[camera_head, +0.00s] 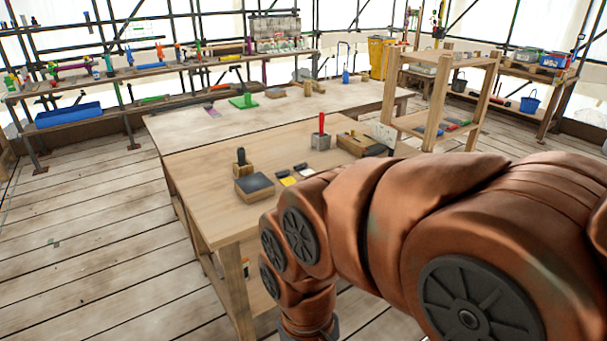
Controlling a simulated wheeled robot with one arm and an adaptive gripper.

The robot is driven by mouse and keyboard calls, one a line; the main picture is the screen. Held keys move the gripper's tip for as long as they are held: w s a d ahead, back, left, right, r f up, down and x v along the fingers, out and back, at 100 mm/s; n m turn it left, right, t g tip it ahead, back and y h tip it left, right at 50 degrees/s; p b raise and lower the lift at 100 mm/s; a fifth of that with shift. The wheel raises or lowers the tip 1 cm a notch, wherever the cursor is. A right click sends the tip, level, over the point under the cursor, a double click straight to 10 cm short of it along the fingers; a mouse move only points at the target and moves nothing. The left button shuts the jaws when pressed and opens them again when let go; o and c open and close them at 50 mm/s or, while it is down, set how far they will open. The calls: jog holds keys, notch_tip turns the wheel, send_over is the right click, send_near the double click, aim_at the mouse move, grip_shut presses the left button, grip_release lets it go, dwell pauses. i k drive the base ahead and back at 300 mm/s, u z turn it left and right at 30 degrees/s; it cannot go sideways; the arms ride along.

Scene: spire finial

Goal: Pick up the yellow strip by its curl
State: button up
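A small yellow piece (287,181), likely the yellow strip, lies on the near wooden workbench (215,205). It sits just right of a dark-topped wooden block (254,186), close to my arm. A dark part shows at its far end. It is too small for me to make out a curl. My copper-coloured arm fills the lower right and covers the bench's right part. My gripper is not in view; the arm runs down out of the bottom of the picture.
A small white-and-dark piece (304,170) lies beside the yellow one. Behind are a black-handled block (242,162), a metal block with a red handle (320,140) and a wooden box (360,143). A wooden shelf rack (436,90) stands behind right. The left floor is clear.

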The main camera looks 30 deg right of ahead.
aim_at(283, 177)
jog(key=z, duration=1.6)
jog(key=i, duration=1.8)
jog(key=u, duration=2.85)
